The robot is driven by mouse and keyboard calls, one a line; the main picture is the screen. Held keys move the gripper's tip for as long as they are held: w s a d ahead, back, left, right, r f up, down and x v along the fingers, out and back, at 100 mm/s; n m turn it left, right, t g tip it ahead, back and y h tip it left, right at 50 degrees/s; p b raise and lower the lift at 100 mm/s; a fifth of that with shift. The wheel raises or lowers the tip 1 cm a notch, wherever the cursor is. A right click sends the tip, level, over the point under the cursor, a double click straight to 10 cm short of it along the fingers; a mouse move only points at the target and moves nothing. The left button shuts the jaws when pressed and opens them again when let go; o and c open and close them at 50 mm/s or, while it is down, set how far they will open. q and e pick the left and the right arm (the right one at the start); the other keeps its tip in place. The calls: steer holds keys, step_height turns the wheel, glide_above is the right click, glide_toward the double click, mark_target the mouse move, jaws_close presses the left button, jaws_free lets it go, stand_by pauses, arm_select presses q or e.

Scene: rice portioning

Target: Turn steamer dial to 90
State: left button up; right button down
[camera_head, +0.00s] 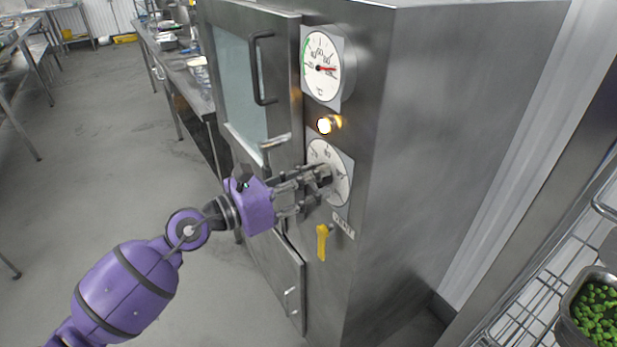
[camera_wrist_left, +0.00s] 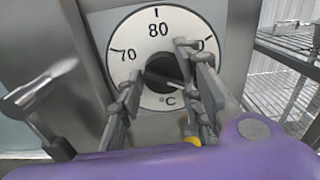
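The steamer's lower dial (camera_head: 342,188) is a white round plate on the steel front. In the left wrist view, the dial plate (camera_wrist_left: 124,38) shows 70, 80 and a partly covered mark at right, with °C below. Its black knob (camera_wrist_left: 160,70) sits in the middle. My left gripper (camera_head: 318,190) is at this dial, its fingers on either side of the knob; in the left wrist view, the gripper (camera_wrist_left: 160,68) looks open, the right finger overlapping the knob's edge. Whether the fingers touch the knob is unclear. The knob's exact setting is hidden. My right gripper is out of view.
An upper gauge (camera_head: 322,66) with a red needle and a lit lamp (camera_head: 325,125) are above the dial. A yellow lever (camera_head: 322,242) is below it. The steamer door handle (camera_head: 256,70) is at left. A wire rack (camera_head: 530,300) holds a pan of green vegetables (camera_head: 600,310) at right.

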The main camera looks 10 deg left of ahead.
arm_select(q)
steer(key=c, duration=0.5)
steer(key=shift+w+a+r, duration=0.1)
steer(key=shift+a+r, duration=0.05)
stand_by(0.7)
steer(key=o, duration=0.8)
steer(key=shift+o, duration=1.2)
steer(key=shift+w, duration=0.1)
